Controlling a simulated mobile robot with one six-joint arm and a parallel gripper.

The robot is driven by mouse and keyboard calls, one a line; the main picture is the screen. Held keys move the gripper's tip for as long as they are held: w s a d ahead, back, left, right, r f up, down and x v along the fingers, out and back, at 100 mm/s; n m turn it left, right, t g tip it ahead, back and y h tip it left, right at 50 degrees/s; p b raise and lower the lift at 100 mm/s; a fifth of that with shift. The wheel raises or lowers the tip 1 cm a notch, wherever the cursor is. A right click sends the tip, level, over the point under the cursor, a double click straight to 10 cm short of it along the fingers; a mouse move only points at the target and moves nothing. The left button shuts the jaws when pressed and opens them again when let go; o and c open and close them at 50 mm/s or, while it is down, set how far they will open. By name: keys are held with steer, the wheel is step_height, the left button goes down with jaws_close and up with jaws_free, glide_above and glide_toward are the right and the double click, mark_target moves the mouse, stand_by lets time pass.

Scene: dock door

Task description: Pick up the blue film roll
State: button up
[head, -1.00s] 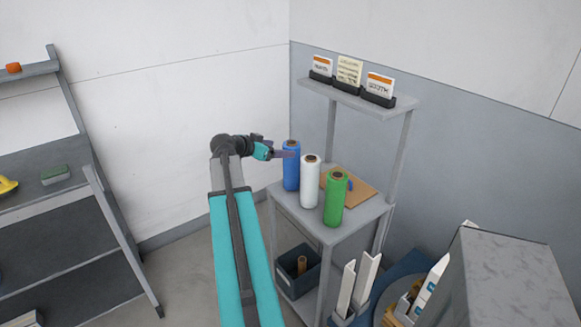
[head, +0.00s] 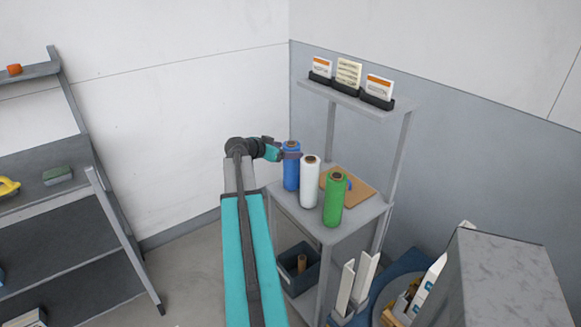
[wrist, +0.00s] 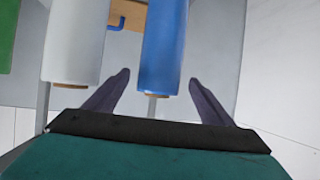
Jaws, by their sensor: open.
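The blue film roll (head: 291,172) stands upright on the grey stand's top, at the left end of a row of rolls. In the wrist view the blue roll (wrist: 163,50) lies between the lines of my two fingers, with its brown core end toward me. My gripper (head: 288,154) is open at the upper part of the blue roll in the head view. In the wrist view my gripper (wrist: 158,88) has one finger on each side of the roll's near end, with gaps visible. I cannot tell whether either finger touches it.
A white roll (head: 310,182) stands close beside the blue one, and a green roll (head: 335,200) beyond it. A brown board (head: 358,192) lies behind them. The stand (head: 330,232) has a post and upper shelf (head: 345,97) with cards. A dark bin (head: 297,268) sits below.

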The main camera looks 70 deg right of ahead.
steer(key=shift+p+x, duration=0.5)
steer(key=shift+x, duration=1.1)
steer(key=shift+c, duration=0.4)
jaws_close()
